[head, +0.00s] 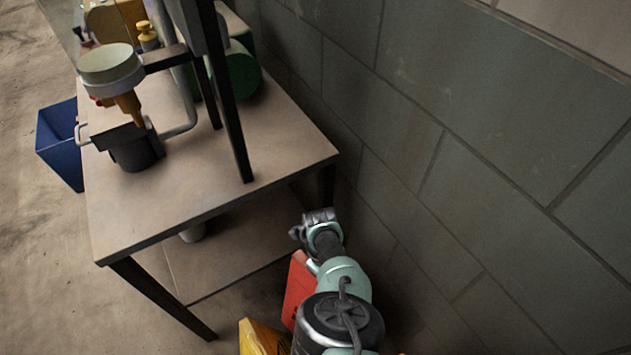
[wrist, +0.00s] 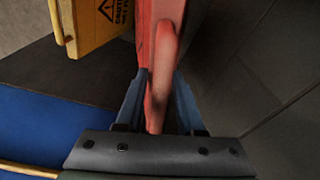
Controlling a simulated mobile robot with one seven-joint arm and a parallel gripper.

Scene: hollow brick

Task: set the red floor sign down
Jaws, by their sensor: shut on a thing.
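The red floor sign (head: 299,284) shows in part at the lower middle of the head view, beside my arm. It is near the front right corner of the table, and my arm hides much of it. In the wrist view my gripper (wrist: 158,98) is shut on the red floor sign (wrist: 161,40), with one blue-grey finger on each side of its upper end. The sign stretches away from the fingers to the top edge of that view. Its lower end is out of view, so I cannot tell whether it touches the floor.
A yellow caution sign (head: 262,339) is close by on the left; it also shows in the wrist view (wrist: 94,28). A blue surface (wrist: 48,128) lies at lower left there. The table (head: 215,194) holds machine parts. A block wall (head: 480,150) is close on the right.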

